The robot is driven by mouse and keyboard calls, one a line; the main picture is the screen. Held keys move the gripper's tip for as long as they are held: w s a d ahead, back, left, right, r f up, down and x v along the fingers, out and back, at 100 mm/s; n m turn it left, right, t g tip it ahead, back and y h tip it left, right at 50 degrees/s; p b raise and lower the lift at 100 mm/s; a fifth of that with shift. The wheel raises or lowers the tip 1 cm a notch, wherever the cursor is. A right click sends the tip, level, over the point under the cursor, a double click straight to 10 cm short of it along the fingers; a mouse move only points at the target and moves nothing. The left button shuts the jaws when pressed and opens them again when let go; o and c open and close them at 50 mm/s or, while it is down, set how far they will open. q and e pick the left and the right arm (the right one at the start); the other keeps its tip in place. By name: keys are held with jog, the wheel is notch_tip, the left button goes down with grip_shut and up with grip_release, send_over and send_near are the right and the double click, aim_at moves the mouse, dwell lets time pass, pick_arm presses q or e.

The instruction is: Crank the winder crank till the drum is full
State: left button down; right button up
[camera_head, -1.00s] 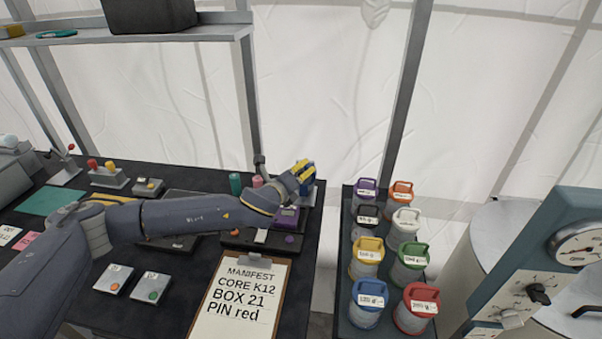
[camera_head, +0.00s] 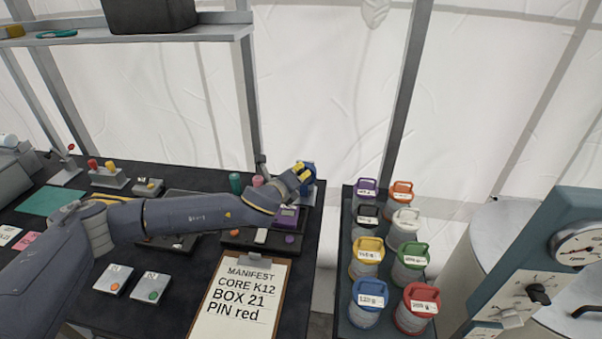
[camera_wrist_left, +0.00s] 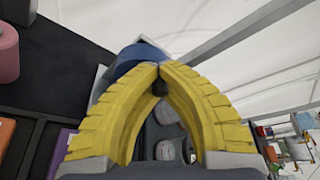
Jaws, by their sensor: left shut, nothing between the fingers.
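The winder stands at the back right corner of the black table; its blue drum (camera_head: 308,187) shows just beyond my left gripper (camera_head: 304,174). In the left wrist view a blue rounded part (camera_wrist_left: 138,57) lies right behind the meeting yellow fingertips (camera_wrist_left: 159,67). The gripper is shut and empty. A dark round knob (camera_wrist_left: 160,86) shows through the gap between the fingers; I cannot tell whether it is the crank's handle or whether the fingers touch it. The crank is mostly hidden, and how full the drum is cannot be read. My right gripper is not in view.
A manifest clipboard (camera_head: 243,304) lies at the table's front. Several coloured canisters (camera_head: 367,251) fill a stand to the right, past a gap. A shelf post (camera_head: 248,100) rises behind.

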pick_arm(q)
jog(key=shift+f, duration=0.1)
jog(key=shift+a+f+n, duration=0.15)
jog(key=shift+n, duration=0.15)
jog(key=shift+a+n+h, duration=0.15)
jog(key=shift+n+h, duration=0.25)
jog(key=shift+n, duration=0.1)
jog(key=c, duration=2.1)
grip_release()
jog(key=shift+c, duration=0.2)
jog(key=o, duration=0.8)
jog(key=v, duration=1.2)
jog(key=shift+o, duration=0.2)
